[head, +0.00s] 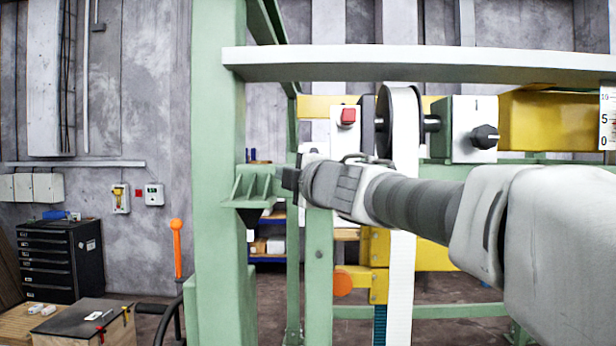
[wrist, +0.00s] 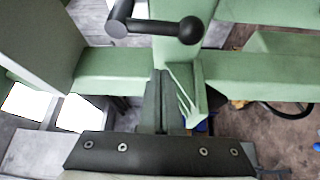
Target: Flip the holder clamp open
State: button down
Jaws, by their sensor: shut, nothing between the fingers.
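In the wrist view a black lever with a round ball knob (wrist: 160,26) lies across the top of the picture, over green metalwork; I take it to be the clamp's handle, but cannot be sure. My gripper (wrist: 160,76) is shut and empty. Its narrow dark fingers point toward the lever and stop short of it in the picture. In the head view my gripper (head: 288,179) is beside a ribbed green bracket (head: 255,188) on the green post. The black lever cannot be made out there. I cannot tell whether the fingers touch the bracket.
The thick green post (head: 218,150) stands left of my gripper, and a pale beam (head: 400,64) runs above my arm. A white belt (head: 401,270) on a dark wheel passes behind my arm. A control box (head: 474,129) with a black knob is at right. An orange-handled lever (head: 177,245) stands left.

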jog(key=shift+w+d+f, duration=0.1)
jog(key=shift+d, duration=0.95)
jog(key=shift+w+d+f, duration=0.1)
jog(key=shift+d, duration=0.9)
jog(key=shift+d+p, duration=0.45)
jog(key=shift+d, duration=0.2)
